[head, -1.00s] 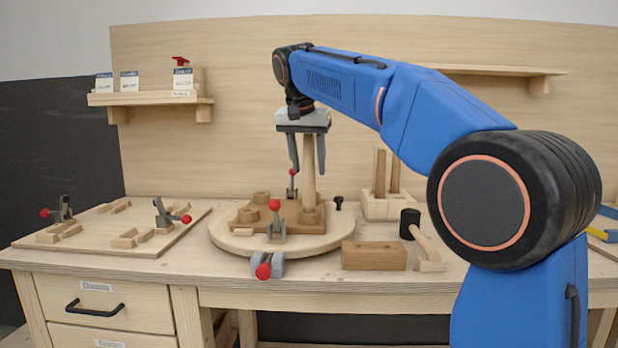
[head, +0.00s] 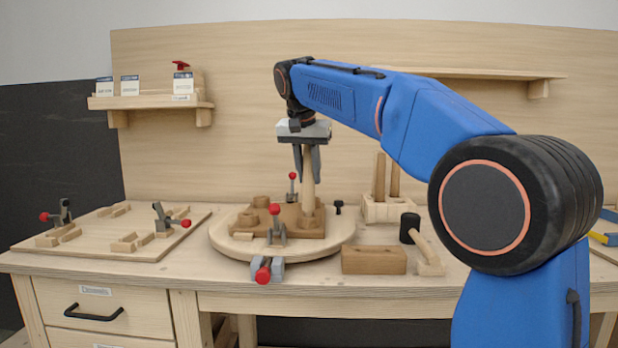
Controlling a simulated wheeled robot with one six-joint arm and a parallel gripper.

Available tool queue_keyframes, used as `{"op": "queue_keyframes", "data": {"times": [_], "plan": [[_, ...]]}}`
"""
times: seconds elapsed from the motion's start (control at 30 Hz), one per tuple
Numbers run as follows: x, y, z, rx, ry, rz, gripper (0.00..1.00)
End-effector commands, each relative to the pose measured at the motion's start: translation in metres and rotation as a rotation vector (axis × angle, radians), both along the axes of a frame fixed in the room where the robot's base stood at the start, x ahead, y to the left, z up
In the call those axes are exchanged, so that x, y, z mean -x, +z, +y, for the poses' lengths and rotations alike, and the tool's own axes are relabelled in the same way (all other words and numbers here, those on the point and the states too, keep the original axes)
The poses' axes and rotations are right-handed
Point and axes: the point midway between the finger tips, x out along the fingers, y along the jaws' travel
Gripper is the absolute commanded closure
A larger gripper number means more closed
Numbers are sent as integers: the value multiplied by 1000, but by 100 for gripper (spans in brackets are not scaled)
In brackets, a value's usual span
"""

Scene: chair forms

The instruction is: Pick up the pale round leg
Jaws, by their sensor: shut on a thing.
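The pale round leg (head: 308,193) stands upright at the right side of the brown seat board (head: 262,216), its lower end at a round socket there. Whether its foot is inside the socket I cannot tell. My gripper (head: 307,172) points down from above and is shut on the upper part of the leg, one finger on each side. The leg's top is partly hidden between the fingers. The seat board lies on a pale round turntable (head: 330,243) with red-knobbed clamps around it.
A wooden block rack (head: 387,211) with two upright darker legs stands right of the turntable. A brown block (head: 373,260) and a mallet (head: 421,240) lie in front of it. A jig board (head: 90,245) with clamps lies at left. A shelf (head: 150,102) hangs above.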

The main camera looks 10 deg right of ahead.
Motion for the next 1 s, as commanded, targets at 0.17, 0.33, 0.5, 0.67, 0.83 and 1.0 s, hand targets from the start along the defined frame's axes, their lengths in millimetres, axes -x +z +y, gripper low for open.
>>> {"op": "queue_keyframes", "data": {"times": [0.17, 0.33, 0.5, 0.67, 0.83, 1.0], "plan": [[-1, 21, 0, -1, 0, -3, 100], [-1, 50, 0, -1, 0, -3, 100], [-1, 76, 0, -1, -1, -2, 100], [-1, 90, 0, 0, -1, -1, 100], [0, 97, 0, 0, 0, 0, 100], [0, 98, 0, 0, 0, 0, 100]]}}
